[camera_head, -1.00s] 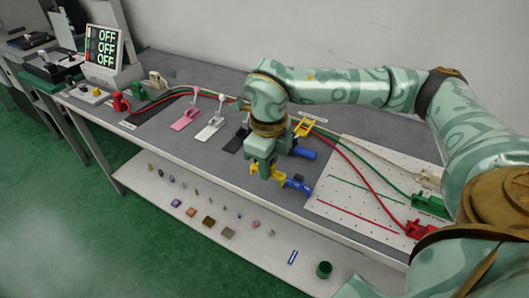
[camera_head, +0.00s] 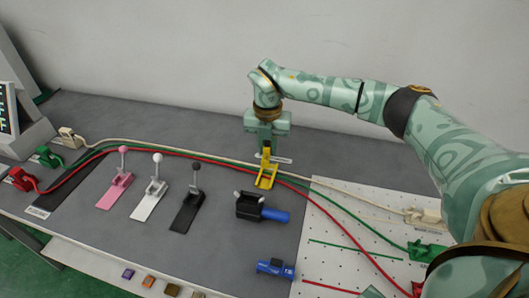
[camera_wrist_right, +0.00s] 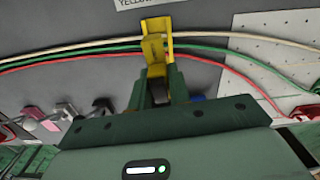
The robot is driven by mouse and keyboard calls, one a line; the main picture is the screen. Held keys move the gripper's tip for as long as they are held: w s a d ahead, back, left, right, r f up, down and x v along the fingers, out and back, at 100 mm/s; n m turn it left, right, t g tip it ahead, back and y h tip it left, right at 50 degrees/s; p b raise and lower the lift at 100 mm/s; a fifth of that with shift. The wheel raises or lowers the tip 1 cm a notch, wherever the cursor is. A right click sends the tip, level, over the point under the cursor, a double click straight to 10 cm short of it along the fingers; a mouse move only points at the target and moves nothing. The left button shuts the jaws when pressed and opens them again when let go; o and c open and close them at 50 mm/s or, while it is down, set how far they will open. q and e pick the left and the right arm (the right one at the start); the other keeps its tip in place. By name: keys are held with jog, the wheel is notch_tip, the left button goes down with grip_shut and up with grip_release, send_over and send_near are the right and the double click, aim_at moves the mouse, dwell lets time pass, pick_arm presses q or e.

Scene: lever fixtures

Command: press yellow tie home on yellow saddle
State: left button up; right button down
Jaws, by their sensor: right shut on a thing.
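The yellow saddle (camera_head: 266,183) stands on the grey bench where the white, green and red cables pass; it also shows in the right wrist view (camera_wrist_right: 157,24). My right gripper (camera_head: 267,147) is over it, pointing down, shut on the yellow tie (camera_head: 266,158). In the right wrist view the tie (camera_wrist_right: 155,70) lies between the fingertips and overlaps the saddle. The two are the same yellow, so I cannot tell whether the tie is seated or only touching. My left gripper is not in view.
A black block with a blue handle (camera_head: 262,209) and a blue tool (camera_head: 275,268) lie in front. Pink (camera_head: 115,190), white (camera_head: 150,199) and black (camera_head: 188,211) lever fixtures stand to the left. A white pegboard (camera_head: 340,220) is to the right.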

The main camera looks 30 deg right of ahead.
jog(key=shift+w+d+m, duration=0.1)
jog(key=shift+m, duration=0.3)
jog(key=shift+r, duration=0.15)
jog(key=shift+r+p, duration=0.1)
jog(key=shift+p, duration=0.2)
jog(key=shift+f, duration=0.25)
jog(key=shift+f+b, duration=0.45)
jog(key=shift+f, duration=0.95)
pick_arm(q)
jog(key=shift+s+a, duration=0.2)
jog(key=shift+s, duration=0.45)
